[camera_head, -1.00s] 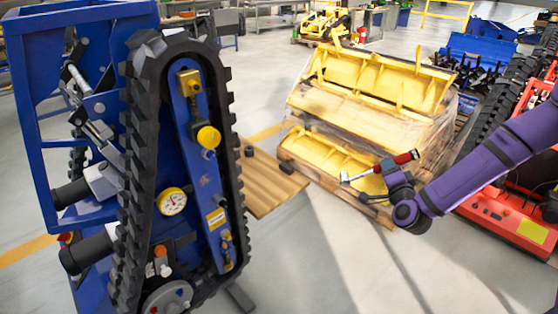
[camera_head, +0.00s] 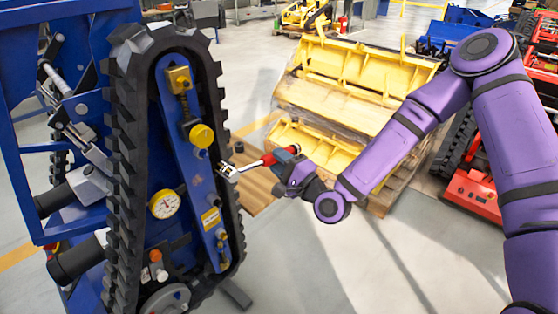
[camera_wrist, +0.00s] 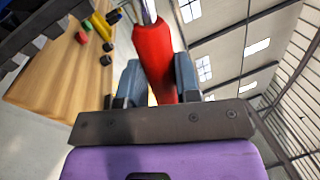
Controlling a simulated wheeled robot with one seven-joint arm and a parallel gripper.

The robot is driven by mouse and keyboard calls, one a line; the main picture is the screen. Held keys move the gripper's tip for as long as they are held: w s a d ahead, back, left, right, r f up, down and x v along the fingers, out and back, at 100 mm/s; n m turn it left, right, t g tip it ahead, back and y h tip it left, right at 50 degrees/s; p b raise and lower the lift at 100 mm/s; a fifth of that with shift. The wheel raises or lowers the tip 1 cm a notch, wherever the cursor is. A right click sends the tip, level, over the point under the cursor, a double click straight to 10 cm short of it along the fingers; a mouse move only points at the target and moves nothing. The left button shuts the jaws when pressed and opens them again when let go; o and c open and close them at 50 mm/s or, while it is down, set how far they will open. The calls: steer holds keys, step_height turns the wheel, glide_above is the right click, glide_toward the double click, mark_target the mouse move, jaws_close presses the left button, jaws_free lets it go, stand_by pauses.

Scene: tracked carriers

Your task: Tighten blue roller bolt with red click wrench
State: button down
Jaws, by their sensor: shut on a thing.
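The red-handled click wrench (camera_head: 268,159) is in my gripper (camera_head: 287,160) in the head view. Its silver head (camera_head: 228,171) points left, at the right side of the blue carrier's side frame (camera_head: 205,190). I cannot tell whether the head touches a bolt. A small bluish bolt head (camera_head: 197,180) shows on that frame, below a yellow round knob (camera_head: 202,136); I cannot tell if it is the task's bolt. In the wrist view, my gripper's two fingers (camera_wrist: 157,82) are shut on the red handle (camera_wrist: 153,45), and the wrench head is out of frame.
The black toothed track (camera_head: 127,165) loops around the blue frame. A wooden bench top (camera_wrist: 60,75) with small coloured parts shows in the wrist view. A pallet of yellow buckets (camera_head: 340,100) stands behind my arm. A red tracked machine (camera_head: 472,194) is at right.

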steer(key=shift+d, duration=0.1)
steer(key=a+r+n+g+y, duration=0.2)
steer(key=a+r+n, duration=0.3)
steer(key=r+n, duration=0.8)
steer(key=shift+n+g, duration=0.5)
steer(key=shift+g, duration=0.2)
steer(key=shift+a, duration=0.1)
steer(key=shift+w+f+x, duration=0.1)
steer(key=shift+w+x, duration=0.05)
steer(key=shift+x, duration=0.6)
steer(key=shift+w+f+x, duration=0.1)
steer(key=shift+f+x, duration=0.05)
steer(key=shift+x, duration=0.65)
stand_by(3.4)
steer(key=c, duration=1.5)
jaws_free()
jaws_close()
